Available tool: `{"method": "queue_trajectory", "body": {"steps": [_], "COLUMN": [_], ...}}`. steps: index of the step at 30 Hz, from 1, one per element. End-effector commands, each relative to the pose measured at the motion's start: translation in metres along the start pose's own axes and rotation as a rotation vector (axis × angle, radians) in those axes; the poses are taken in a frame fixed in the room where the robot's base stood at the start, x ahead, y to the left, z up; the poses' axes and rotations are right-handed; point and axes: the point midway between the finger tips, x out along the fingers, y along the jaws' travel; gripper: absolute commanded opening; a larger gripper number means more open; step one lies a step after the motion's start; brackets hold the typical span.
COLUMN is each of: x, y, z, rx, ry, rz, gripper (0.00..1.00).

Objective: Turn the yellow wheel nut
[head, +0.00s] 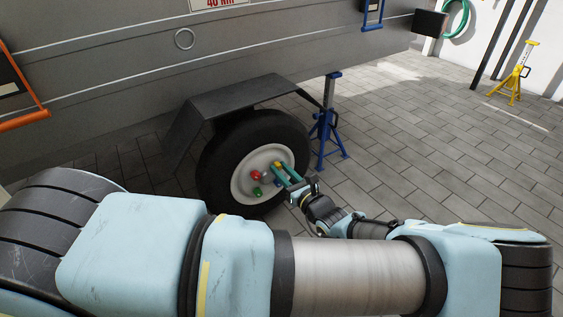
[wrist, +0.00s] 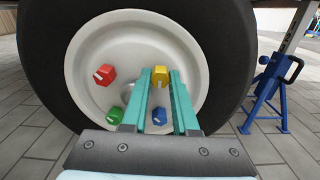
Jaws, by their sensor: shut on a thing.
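The yellow wheel nut (wrist: 159,77) sits at the upper right of the pale wheel rim (wrist: 92,60). Both teal fingers of my gripper (wrist: 161,79) reach up to it, one on each side, and are shut on it. In the head view the yellow nut (head: 277,164) shows as a small spot at the tips of my gripper (head: 285,171). The red nut (wrist: 104,75) is at the upper left, the green nut (wrist: 115,115) at the lower left, and the blue nut (wrist: 159,116) at the lower right, partly between and behind my fingers.
The black tyre (head: 211,168) stands under a dark mudguard (head: 238,99) on a grey trailer. A blue support stand (head: 328,130) is right of the wheel, also in the wrist view (wrist: 266,96). The paved floor (head: 430,140) further right is clear up to a yellow stand (head: 514,80).

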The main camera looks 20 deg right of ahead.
Motion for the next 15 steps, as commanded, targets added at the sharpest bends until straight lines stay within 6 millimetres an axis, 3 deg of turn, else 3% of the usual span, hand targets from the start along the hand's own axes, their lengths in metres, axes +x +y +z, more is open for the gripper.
{"method": "queue_trajectory", "body": {"steps": [1,15], "x": [0.0001,-0.0002], "y": [0.0018,0.0015], "z": [0.0074,0.0039], "rx": [0.042,0.489], "ry": [0.003,0.003], "rz": [0.002,-0.006], "gripper": [0.0,0.0]}}
